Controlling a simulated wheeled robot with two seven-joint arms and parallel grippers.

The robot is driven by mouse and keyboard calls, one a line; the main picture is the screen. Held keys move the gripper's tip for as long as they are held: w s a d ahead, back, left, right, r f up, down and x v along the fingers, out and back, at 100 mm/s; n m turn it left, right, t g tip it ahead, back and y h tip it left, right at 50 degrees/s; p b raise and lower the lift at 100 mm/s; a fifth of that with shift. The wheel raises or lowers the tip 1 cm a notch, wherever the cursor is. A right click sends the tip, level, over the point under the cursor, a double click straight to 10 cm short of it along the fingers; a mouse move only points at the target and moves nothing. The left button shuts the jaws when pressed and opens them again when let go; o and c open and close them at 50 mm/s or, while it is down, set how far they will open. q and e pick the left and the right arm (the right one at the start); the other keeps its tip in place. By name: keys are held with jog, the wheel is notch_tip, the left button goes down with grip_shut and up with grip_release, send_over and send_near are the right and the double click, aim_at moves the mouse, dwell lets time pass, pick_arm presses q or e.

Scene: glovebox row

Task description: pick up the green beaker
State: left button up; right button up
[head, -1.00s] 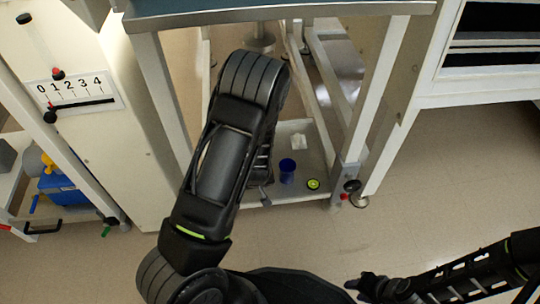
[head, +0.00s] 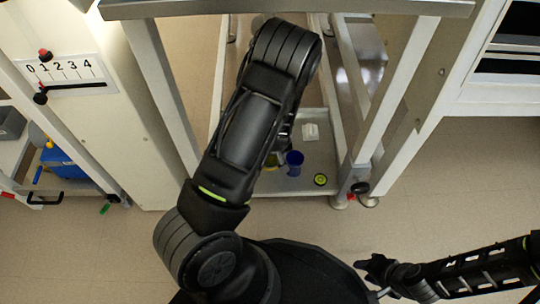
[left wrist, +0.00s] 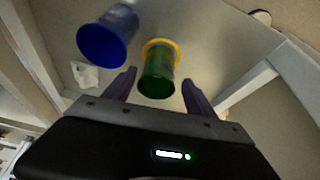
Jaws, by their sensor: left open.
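The green beaker (left wrist: 157,80), with a yellow rim, shows in the left wrist view between the two fingers of my left gripper (left wrist: 158,77). The fingers are spread, with a gap visible on each side of it.
A blue beaker (head: 294,164) stands close beside the green one on the low shelf (head: 318,154). Frame legs (head: 398,95) flank the shelf. Open floor lies in front.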

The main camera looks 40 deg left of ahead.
aim_at(272, 160)
pick_arm(q)
jog(key=shift+w+a+f, duration=0.1)
jog(key=shift+f, duration=0.4)
jog(key=b+x, duration=0.3)
jog(key=x, duration=0.2)
jog(key=shift+w, duration=0.15)
jog(key=shift+c, duration=0.5)
jog(key=c, duration=1.1)
jog(key=shift+c, duration=0.2)
